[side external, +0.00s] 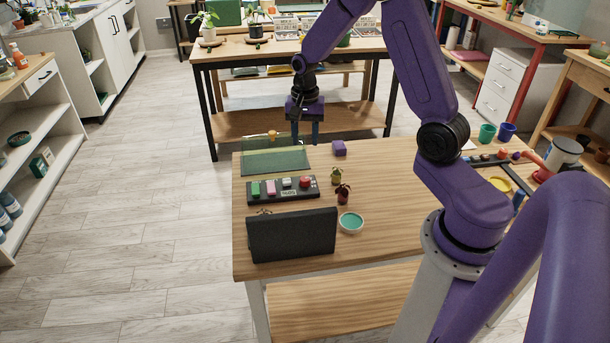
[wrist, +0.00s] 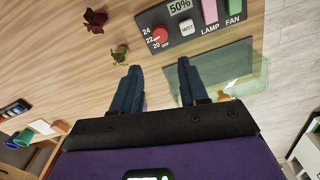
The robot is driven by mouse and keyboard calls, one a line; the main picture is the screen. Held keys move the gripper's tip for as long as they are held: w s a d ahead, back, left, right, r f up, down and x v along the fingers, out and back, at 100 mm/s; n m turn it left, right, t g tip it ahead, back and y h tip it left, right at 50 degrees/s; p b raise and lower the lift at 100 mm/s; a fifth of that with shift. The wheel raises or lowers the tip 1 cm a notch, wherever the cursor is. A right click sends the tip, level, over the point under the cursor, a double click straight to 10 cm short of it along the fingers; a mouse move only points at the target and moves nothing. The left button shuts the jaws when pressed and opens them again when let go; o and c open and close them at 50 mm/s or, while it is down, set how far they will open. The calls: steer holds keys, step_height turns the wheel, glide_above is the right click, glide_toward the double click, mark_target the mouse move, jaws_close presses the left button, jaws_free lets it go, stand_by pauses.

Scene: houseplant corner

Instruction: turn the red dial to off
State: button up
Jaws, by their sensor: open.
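The red dial (side external: 305,182) sits at the right end of a black control panel (side external: 283,197) on the wooden table. In the wrist view the red dial (wrist: 159,35) has 24, 22, 20 and OFF printed around it; I cannot tell where it points. That panel (wrist: 188,42) also shows a 50% display, a white MIST button, a pink LAMP switch and a green FAN switch. My gripper (side external: 305,133) hangs fingers down near the table's far edge, beyond the panel. In the wrist view my gripper (wrist: 158,68) is open and empty, apart from the dial.
A green translucent sheet (side external: 275,160) lies behind the panel, with a purple block (side external: 339,148) to its right. Small plants (side external: 342,193) stand right of the panel. A dark upright board (side external: 291,235) and a teal bowl (side external: 351,222) are in front.

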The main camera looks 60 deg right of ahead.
mark_target(305, 178)
step_height(305, 178, down, 14)
steer(key=shift+r, duration=0.15)
stand_by(0.4)
steer(key=c, duration=0.8)
